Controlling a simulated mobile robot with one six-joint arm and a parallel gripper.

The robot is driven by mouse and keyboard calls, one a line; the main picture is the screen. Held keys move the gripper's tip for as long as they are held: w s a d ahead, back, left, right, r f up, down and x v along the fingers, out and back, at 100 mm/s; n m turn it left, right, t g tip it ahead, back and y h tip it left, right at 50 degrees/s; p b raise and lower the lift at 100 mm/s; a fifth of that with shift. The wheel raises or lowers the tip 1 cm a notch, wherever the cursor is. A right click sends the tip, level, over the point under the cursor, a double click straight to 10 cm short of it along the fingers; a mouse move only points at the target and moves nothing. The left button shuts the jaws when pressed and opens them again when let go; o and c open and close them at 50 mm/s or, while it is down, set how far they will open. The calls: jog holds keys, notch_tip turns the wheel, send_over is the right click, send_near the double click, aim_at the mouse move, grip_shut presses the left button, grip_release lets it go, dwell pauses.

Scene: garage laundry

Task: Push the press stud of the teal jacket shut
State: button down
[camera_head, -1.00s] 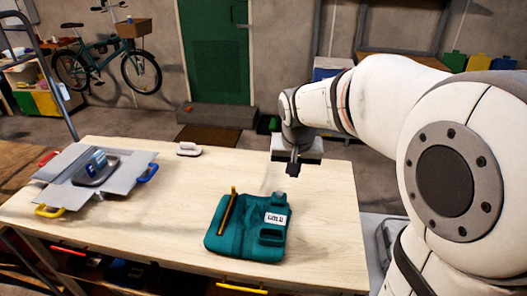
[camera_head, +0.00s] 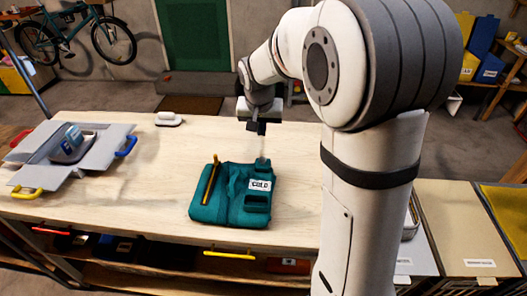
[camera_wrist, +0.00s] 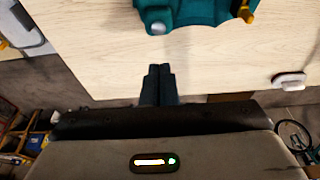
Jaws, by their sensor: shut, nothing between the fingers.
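The teal jacket (camera_head: 238,212) lies folded on the pale wooden table, with a white "COLD" label (camera_head: 260,185) and a yellow strip (camera_head: 211,180) on it. A small round greyish disc, which looks like the press stud (camera_wrist: 157,28), sits at the jacket's edge. Whether it is fastened cannot be told. My gripper (camera_head: 257,130) is beyond the jacket's far edge, above the table. In the wrist view its fingertips (camera_wrist: 160,68) are together, empty, and apart from the stud.
A white-handled brush (camera_head: 169,119) stands near the back edge. The tabletop between them and the jacket is clear. Low cabinets (camera_head: 455,225) stand at right.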

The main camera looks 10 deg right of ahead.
jog(key=p, duration=0.1)
send_near(263, 160)
jog(key=x, duration=0.2)
jog(key=w+x, duration=0.1)
jog(key=x, duration=0.2)
jog(key=shift+w+d, duration=0.1)
jog(key=shift+w, duration=0.1)
jog(key=shift+f, duration=0.75)
jog(key=shift+f+b, duration=0.9)
jog(key=shift+b, duration=0.05)
jog(key=shift+s+f, duration=0.15)
jog(key=shift+s, duration=0.05)
